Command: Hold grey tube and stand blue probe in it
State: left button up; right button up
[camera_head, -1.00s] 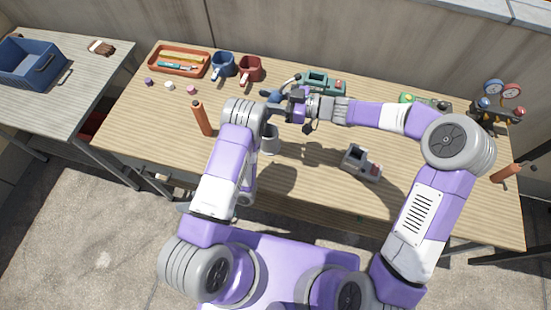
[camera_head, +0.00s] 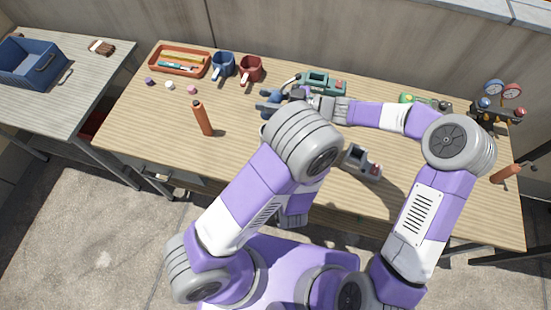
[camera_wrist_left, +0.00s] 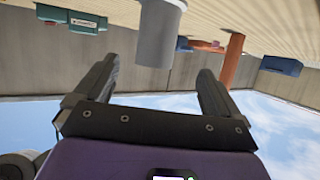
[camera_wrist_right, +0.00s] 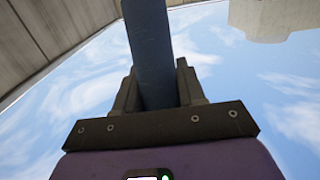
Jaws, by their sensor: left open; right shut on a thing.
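The blue probe (camera_wrist_right: 150,45) is shut in my right gripper (camera_wrist_right: 156,70), clasped between both fingers in the right wrist view. In the head view my right gripper (camera_head: 299,94) is above the back middle of the table, with the blue probe (camera_head: 268,98) at its left. The grey tube (camera_wrist_left: 158,35) stands on the table in the left wrist view, which looks upside down. My left gripper (camera_wrist_left: 159,72) is open, its fingers spread to either side of the tube's near end, not touching it. My left arm hides the left gripper and most of the tube in the head view.
An orange cylinder (camera_head: 203,118) stands left of my left arm. A grey-and-red device (camera_head: 362,162) lies right of it. Blue and red mugs (camera_head: 250,69), an orange tray (camera_head: 158,56) and a green device (camera_head: 322,83) line the back. The table's front left is clear.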

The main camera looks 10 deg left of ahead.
pick_arm(q)
jog(key=x, duration=1.1)
jog(key=shift+w+f, duration=0.25)
jog(key=shift+w, duration=0.15)
jog(key=c, duration=1.1)
pick_arm(e)
jog(key=f+h, duration=0.1)
jog(key=a+f, duration=0.1)
jog(key=f+h, duration=0.1)
jog(key=f, duration=0.1)
jog(key=shift+w+a+g+h, duration=0.2)
jog(key=shift+a+g+h, duration=0.1)
jog(key=shift+a, duration=0.1)
jog(key=shift+w+f+h, duration=0.3)
jog(key=shift+f+h, duration=0.4)
jog(key=shift+f, duration=0.1)
